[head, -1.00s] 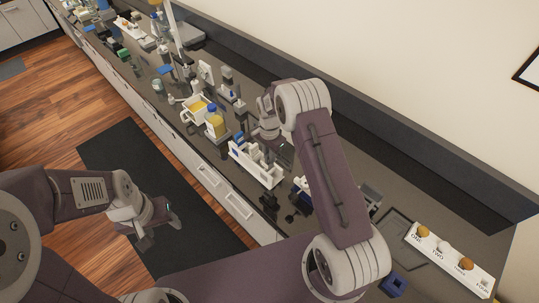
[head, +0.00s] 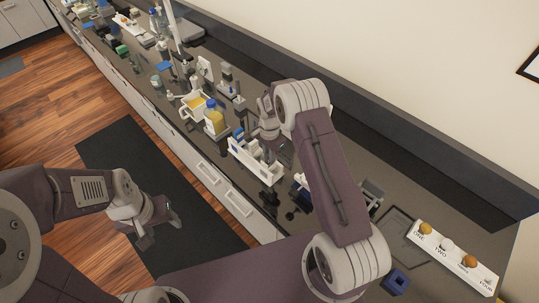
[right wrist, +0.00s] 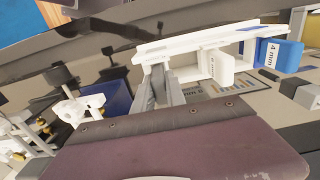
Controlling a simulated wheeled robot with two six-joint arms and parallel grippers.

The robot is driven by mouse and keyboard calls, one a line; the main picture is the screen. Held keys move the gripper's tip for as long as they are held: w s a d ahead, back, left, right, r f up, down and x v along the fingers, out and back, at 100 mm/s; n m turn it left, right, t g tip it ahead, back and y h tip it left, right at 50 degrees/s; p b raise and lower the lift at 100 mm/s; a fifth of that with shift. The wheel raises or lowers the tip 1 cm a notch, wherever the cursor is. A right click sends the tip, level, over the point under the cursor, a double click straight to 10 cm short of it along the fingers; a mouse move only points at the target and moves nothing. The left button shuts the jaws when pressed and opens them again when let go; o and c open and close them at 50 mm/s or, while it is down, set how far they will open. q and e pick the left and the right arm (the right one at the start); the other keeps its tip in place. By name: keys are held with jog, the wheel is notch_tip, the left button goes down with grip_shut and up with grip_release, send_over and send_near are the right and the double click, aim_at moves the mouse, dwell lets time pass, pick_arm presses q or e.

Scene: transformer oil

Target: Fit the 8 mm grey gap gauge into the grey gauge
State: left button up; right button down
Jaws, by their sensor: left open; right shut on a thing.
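My right gripper (head: 272,128) is over the bench beside the white rack (head: 262,168). In the right wrist view its two grey fingers (right wrist: 162,90) are close together at the rack's edge (right wrist: 152,52). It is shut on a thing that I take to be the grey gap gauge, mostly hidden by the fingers. A white gauge (right wrist: 216,66) and a blue gauge marked 4 mm (right wrist: 270,54) sit in the rack to the right of the fingers. I cannot make out a separate grey gauge slot. My left gripper (head: 158,232) is open and empty, above the dark floor mat.
A white numbered board (head: 452,256) and a blue block (head: 396,281) are at the right. The bench around the rack is crowded.

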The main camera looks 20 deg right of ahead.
jog(key=shift+f+b, duration=0.45)
jog(key=shift+f, duration=0.25)
jog(key=c, duration=1.3)
grip_release()
jog(key=shift+r, duration=0.1)
jog(key=shift+r, duration=0.35)
notch_tip(320, 180, up, 8)
jog(key=b, duration=0.3)
jog(key=shift+f, duration=0.1)
jog(key=shift+r, duration=0.3)
